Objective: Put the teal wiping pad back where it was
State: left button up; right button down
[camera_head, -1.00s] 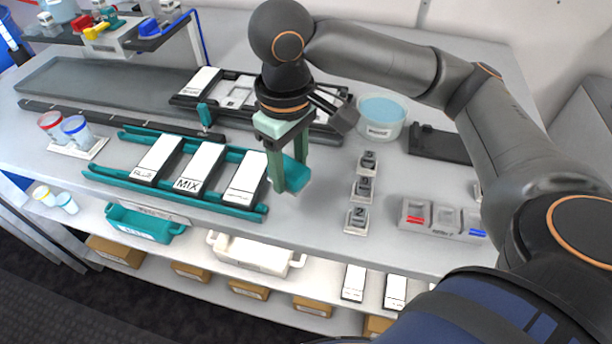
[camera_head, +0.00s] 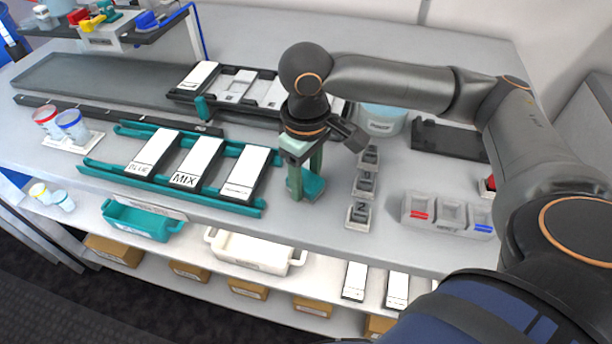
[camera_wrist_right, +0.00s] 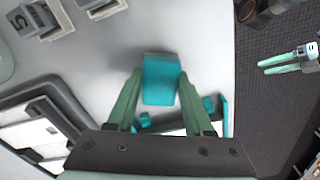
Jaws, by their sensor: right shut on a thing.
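The teal wiping pad (camera_head: 313,184) is a small block between the fingers of my right gripper (camera_head: 306,190). The right wrist view shows the pad (camera_wrist_right: 161,80) between the two pale green fingertips (camera_wrist_right: 160,85). The right gripper is shut on it and points down at the grey bench, right of the teal rack. Whether the pad touches the bench cannot be told. My left gripper is not in the head view; pale green fingers, apparently its own, show at the right of the right wrist view (camera_wrist_right: 285,62), too small to judge.
The teal rack (camera_head: 255,208) holds white-topped blocks, one marked MIX (camera_head: 196,162). Small numbered blocks (camera_head: 358,215) stand in a column right of the gripper. A clear bowl of blue liquid (camera_head: 383,120) is behind, and a divided grey tray (camera_head: 450,214) is right. Bare bench lies in front.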

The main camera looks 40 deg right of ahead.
aim_at(306, 179)
jog(key=shift+c, duration=2)
grip_release()
jog(key=shift+o, duration=0.6)
pick_arm(q)
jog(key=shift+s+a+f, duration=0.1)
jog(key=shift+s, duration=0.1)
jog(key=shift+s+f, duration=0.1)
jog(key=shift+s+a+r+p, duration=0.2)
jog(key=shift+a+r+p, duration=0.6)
jog(key=shift+p, duration=0.55)
pick_arm(e)
notch_tip(306, 179, up, 12)
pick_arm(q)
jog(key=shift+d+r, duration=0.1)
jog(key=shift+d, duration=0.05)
pick_arm(e)
jog(key=shift+r, duration=0.1)
